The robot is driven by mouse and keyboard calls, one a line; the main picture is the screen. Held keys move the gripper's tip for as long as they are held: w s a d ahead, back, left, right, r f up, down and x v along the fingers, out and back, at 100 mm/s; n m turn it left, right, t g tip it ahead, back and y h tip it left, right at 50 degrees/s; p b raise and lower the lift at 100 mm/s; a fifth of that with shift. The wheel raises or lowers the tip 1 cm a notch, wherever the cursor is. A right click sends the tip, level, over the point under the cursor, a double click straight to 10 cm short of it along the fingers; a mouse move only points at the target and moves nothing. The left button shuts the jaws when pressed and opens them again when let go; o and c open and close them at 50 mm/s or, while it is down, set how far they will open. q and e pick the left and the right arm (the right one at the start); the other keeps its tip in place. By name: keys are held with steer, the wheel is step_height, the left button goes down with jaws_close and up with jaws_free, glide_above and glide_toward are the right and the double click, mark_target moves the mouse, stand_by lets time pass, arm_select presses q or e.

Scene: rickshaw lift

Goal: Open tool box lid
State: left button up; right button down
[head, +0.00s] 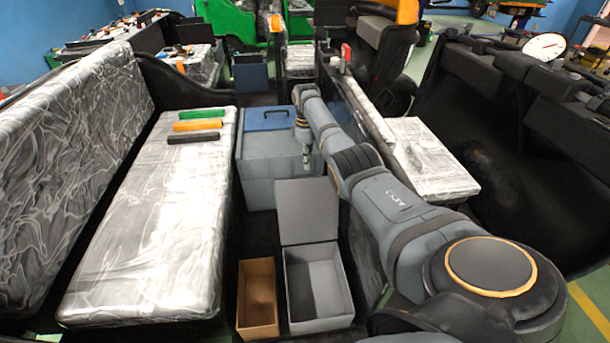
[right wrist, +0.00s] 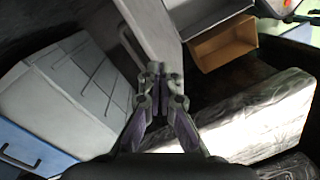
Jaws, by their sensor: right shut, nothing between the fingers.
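The grey tool box (head: 318,288) stands on the dark floor between the seats. Its inside shows empty. Its grey lid (head: 306,212) is open, folded back toward the far side of the box. In the right wrist view the lid (right wrist: 150,35) lies behind my fingertips, and part of the box (right wrist: 215,18) shows at the top. My right gripper (head: 306,162) is above and beyond the lid, beside the large grey chest. In the right wrist view its fingers (right wrist: 158,75) are shut and empty. I cannot tell whether they touch the lid. My left gripper is not seen.
A brown open box (head: 258,295) stands left of the tool box. The large grey chest (head: 262,180) with a blue panel (head: 270,118) stands beyond. A plastic-wrapped seat (head: 150,230) on the left bears green, orange and black bars. Another wrapped seat (head: 430,160) is right.

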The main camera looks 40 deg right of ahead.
steer(key=w+d+f+m+t+h+b, duration=0.15)
steer(key=w+m+t, duration=0.35)
steer(key=m, duration=0.7)
arm_select(q)
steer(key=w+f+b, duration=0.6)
steer(key=b, duration=0.1)
arm_select(e)
steer(key=w+d+f+g, duration=0.1)
steer(key=w+d+f, duration=0.15)
steer(key=f, duration=0.75)
arm_select(q)
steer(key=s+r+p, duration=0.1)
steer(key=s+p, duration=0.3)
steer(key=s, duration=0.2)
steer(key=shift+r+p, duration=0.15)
steer(key=shift+p, duration=0.15)
arm_select(e)
steer(key=shift+s+a+r+h, duration=0.2)
steer(key=shift+s+a+r, duration=0.1)
steer(key=shift+s+a, duration=0.35)
steer(key=shift+s+a+r+h, duration=0.15)
steer(key=shift+s+a+r, duration=0.1)
steer(key=shift+s+a, duration=0.4)
steer(key=shift+d, duration=0.1)
